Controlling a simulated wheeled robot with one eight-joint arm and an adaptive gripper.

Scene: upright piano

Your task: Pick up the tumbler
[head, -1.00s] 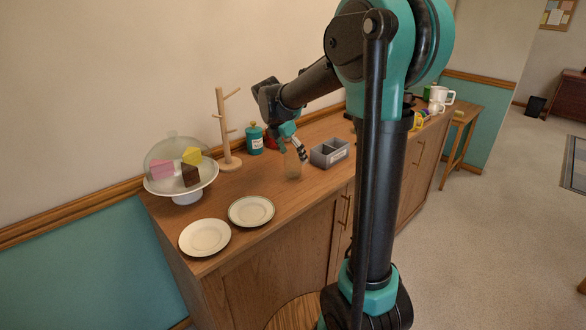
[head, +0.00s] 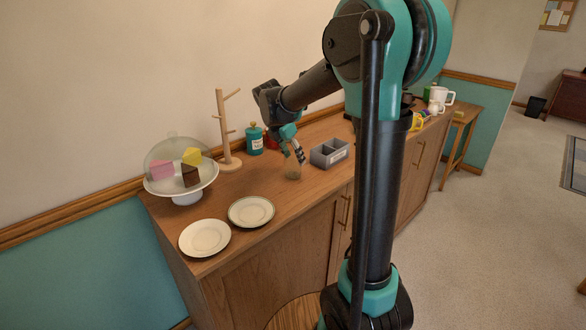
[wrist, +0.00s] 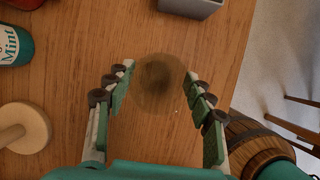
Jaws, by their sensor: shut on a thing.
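The tumbler (head: 293,173) is a clear, faintly brownish glass on the wooden cabinet top, in front of the grey divided box. In the wrist view the tumbler (wrist: 158,86) shows as a see-through round shape between the fingers. My gripper (head: 295,156) reaches down over its upper part. In the wrist view my gripper (wrist: 158,84) has one finger on each side of the tumbler and is shut on it. Whether the tumbler's base touches the wood is hard to tell.
The grey divided box (head: 329,153) stands close by on the right. A mug tree (head: 227,135), a teal mint tin (head: 254,139) and a domed cake stand (head: 182,178) are behind and left. Two plates (head: 205,238) (head: 251,211) lie at the front left.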

